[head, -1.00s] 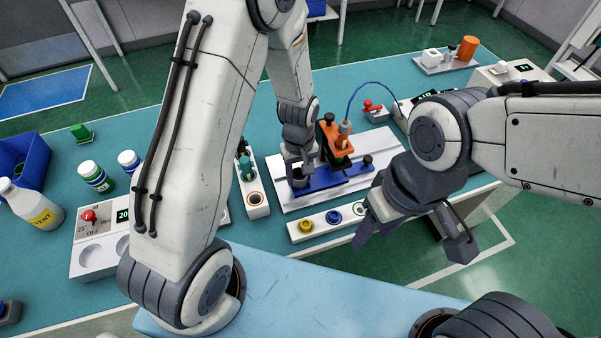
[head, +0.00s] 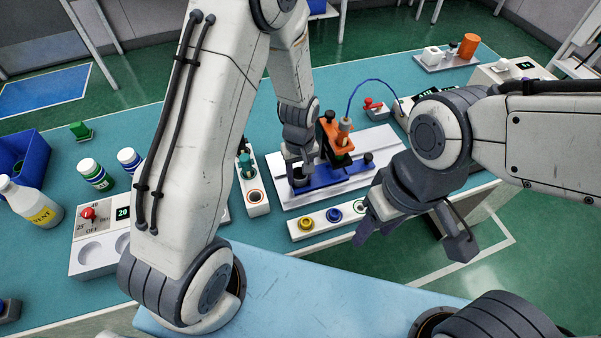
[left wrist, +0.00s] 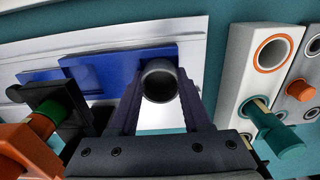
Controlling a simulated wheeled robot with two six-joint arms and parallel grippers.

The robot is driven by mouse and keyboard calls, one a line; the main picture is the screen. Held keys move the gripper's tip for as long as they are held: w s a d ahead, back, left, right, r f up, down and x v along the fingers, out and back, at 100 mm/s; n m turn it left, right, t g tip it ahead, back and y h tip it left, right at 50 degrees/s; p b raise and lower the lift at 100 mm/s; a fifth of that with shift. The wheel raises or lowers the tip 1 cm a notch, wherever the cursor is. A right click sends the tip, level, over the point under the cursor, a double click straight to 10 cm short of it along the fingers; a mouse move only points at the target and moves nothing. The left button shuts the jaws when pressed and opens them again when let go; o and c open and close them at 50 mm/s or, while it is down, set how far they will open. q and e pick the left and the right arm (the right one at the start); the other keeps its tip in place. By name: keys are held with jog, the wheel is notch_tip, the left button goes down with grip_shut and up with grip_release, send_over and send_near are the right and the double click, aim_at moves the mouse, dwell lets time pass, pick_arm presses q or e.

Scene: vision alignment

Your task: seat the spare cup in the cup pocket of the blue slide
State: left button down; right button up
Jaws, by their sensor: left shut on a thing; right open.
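The blue slide (head: 345,176) lies on the white plate (head: 290,203) on the bench; its near-left end is at my left gripper. My left gripper (head: 299,178) is shut on a dark, round, hollow cup. In the left wrist view the cup (left wrist: 158,84) sits between the fingertips and overlaps the end of the blue slide (left wrist: 110,72). The pocket itself is hidden; I cannot tell if the cup is in it or just above it. My right gripper (head: 412,235) is open and empty, to the right, near the bench's front edge.
An orange fixture (head: 338,138) with a cable stands behind the slide. A white block with a teal-handled tool (head: 246,166) stands left of the plate.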

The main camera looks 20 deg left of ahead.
pick_arm(q)
jog(key=shift+f, duration=0.1)
dwell(0.4)
grip_release()
dwell(0.3)
jog(key=shift+r+p, duration=0.9)
jog(key=shift+r, duration=0.15)
jog(key=s+a+r+p, duration=0.3)
jog(key=a+r+p, duration=0.1)
jog(key=r+p, duration=0.1)
jog(key=shift+r, duration=0.45)
dwell(0.6)
